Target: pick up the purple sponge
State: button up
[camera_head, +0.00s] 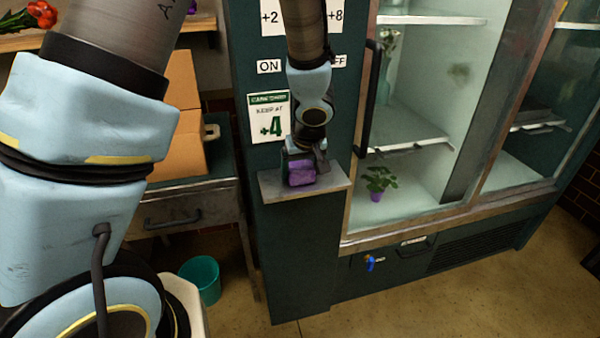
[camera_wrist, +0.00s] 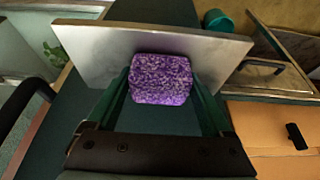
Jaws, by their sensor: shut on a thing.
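The purple sponge (camera_head: 302,174) is a speckled block at the small metal shelf on the dark green cabinet panel. In the wrist view the sponge (camera_wrist: 160,79) sits between the two fingers of my gripper (camera_wrist: 163,88), which is shut on it. In the head view my gripper (camera_head: 303,160) comes down from above, just over the shelf. I cannot tell whether the sponge touches the shelf. The fingers are partly hidden in the head view.
The metal shelf (camera_head: 270,186) juts from the panel. A dark vertical handle (camera_head: 365,105) and a glass-door cooler stand to the right, with a plant in a purple pot (camera_head: 376,194) inside. A cardboard box (camera_head: 180,140) and drawer table (camera_head: 190,205) stand left. A teal bin (camera_head: 203,279) is on the floor.

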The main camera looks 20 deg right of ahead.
aim_at(301, 167)
jog(key=shift+c, duration=1.1)
jog(key=shift+r, duration=0.1)
notch_tip(301, 167, up, 10)
jog(key=p, duration=0.4)
jog(key=o, duration=0.8)
jog(key=c, duration=0.6)
jog(key=shift+c, duration=0.3)
